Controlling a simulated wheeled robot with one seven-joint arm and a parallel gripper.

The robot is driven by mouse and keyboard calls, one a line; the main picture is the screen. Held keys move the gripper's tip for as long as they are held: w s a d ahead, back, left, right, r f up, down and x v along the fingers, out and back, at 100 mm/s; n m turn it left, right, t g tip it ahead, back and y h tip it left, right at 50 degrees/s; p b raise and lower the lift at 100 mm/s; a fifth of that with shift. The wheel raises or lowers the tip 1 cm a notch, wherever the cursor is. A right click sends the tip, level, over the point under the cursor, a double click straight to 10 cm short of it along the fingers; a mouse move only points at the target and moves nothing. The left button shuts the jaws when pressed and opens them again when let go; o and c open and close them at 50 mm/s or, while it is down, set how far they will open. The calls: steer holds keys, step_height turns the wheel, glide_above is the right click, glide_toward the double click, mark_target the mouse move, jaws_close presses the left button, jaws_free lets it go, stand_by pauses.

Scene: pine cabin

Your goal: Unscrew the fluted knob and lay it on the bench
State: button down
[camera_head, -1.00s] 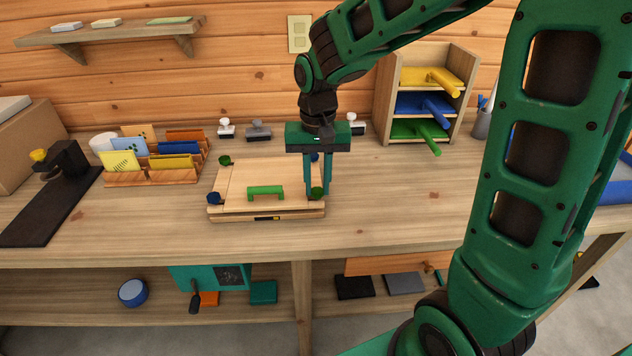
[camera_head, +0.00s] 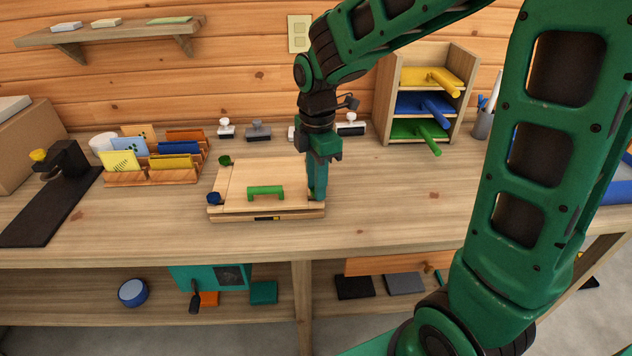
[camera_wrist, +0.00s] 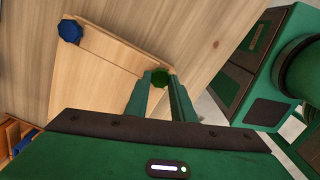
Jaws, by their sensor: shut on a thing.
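A flat wooden press (camera_head: 245,175) with a green handle (camera_head: 265,191) lies on the bench (camera_head: 400,220). My gripper (camera_head: 316,195) points down at its front right corner. In the wrist view, my fingers are shut on a green fluted knob (camera_wrist: 160,77) at the corner of the board (camera_wrist: 95,75). In the head view my fingers hide that knob. A second green knob (camera_head: 225,160) sits at the back left corner. A blue knob (camera_head: 214,198) sits at the front left corner. The back right corner is hidden behind my gripper.
A card rack (camera_head: 150,178) stands to the left of the press. Several stamps (camera_head: 258,131) stand behind it. A shelf unit with coloured handled tools (camera_head: 428,103) stands at the back right. The bench right of the press and along its front is clear.

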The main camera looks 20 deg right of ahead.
steer(key=n, duration=0.3)
steer(key=shift+w+r+n, duration=0.1)
steer(key=shift+w+n, duration=0.05)
steer(key=shift+n, duration=0.25)
steer(key=n, duration=0.5)
steer(key=shift+n, duration=0.3)
steer(key=shift+s+r, duration=0.2)
steer(key=shift+r, duration=2.3)
